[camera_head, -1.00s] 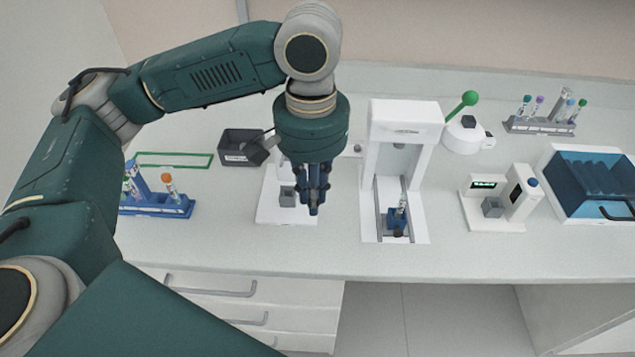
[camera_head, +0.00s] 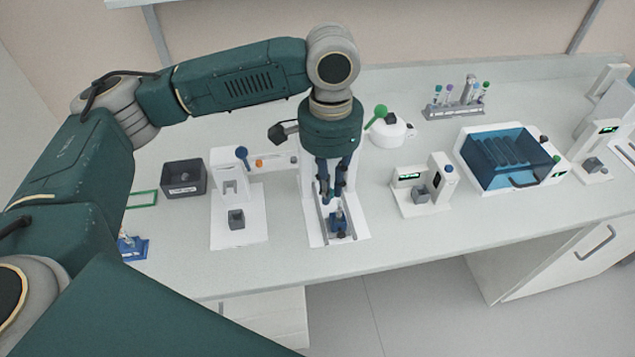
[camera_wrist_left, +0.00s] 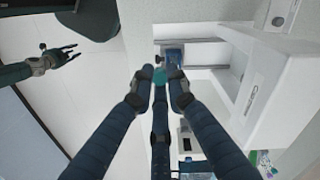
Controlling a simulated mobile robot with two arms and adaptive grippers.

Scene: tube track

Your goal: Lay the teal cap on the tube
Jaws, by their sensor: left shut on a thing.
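My left gripper (camera_head: 332,198) is shut on the small teal cap (camera_wrist_left: 160,76), which shows between its fingertips in the left wrist view. In the head view the gripper points down over the white press-like station, and the fingers largely hide the cap. The tube (camera_head: 338,211) stands in a small blue carrier (camera_head: 341,231) on the station's slide, just below the fingertips. The cap looks close to the tube, but I cannot tell whether they touch. My right gripper (camera_wrist_left: 74,52) shows small at the left of the wrist view, its fingers spread and empty.
A white stand with a grey block (camera_head: 236,220) is left of the station, and a dark grey bin (camera_head: 184,178) farther left. A small device (camera_head: 411,200) and a blue-lidded box (camera_head: 500,158) stand to the right. A tube rack (camera_head: 455,111) is at the back.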

